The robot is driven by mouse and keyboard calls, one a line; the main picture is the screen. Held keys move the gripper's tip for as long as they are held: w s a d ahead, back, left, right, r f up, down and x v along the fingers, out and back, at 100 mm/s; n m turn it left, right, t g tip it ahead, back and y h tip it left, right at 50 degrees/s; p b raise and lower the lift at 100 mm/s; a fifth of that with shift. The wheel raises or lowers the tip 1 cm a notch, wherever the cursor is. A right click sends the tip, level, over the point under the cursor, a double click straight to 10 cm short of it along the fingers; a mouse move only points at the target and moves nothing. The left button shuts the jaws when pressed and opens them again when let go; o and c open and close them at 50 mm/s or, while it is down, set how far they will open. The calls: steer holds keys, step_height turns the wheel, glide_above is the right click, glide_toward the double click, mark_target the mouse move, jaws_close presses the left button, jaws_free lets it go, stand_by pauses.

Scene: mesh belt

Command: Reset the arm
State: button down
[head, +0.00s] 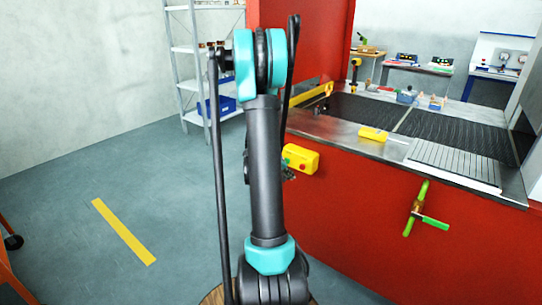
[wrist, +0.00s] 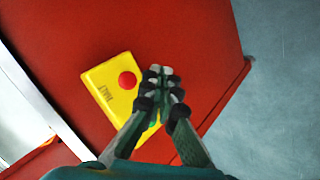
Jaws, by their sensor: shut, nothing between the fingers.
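My arm (head: 265,170) stands in the middle of the head view, with dark grey links and teal joints. My gripper (wrist: 161,75) shows in the wrist view with its fingertips together and nothing between them. It is in front of a yellow control box (wrist: 105,85) marked HALT, with a red button (wrist: 127,80). A green button (wrist: 153,124) is partly hidden by the fingers. I cannot tell whether the fingers touch the box. In the head view the yellow box (head: 301,158) sits on the red side panel, and my arm hides most of the gripper.
The red machine (head: 350,215) with a dark mesh belt (head: 455,133) fills the right. A green-handled valve (head: 416,209) sticks out from its front. A yellow block (head: 373,134) lies on the metal edge. A shelf (head: 184,75) stands behind. The floor at left is open.

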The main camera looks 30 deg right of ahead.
steer(key=s+a+r+n+t+y, duration=0.1)
steer(key=s+a+r+y, duration=0.15)
steer(key=a, duration=0.65)
steer(key=s+a+r+n+t+y, duration=0.1)
steer(key=s+a, duration=0.2)
steer(key=a, duration=0.6)
steer(key=s+a+y, duration=0.2)
steer(key=s+a, duration=0.4)
steer(key=a, duration=0.2)
steer(key=s+a+n+y, duration=0.1)
steer(key=s+a+y, duration=0.2)
steer(key=s+a, duration=0.3)
steer(key=a, duration=0.3)
steer(key=shift+s+a+f+n, duration=0.25)
steer(key=shift+s+f+n, duration=0.05)
steer(key=shift+f, duration=0.05)
steer(key=shift+d, duration=0.1)
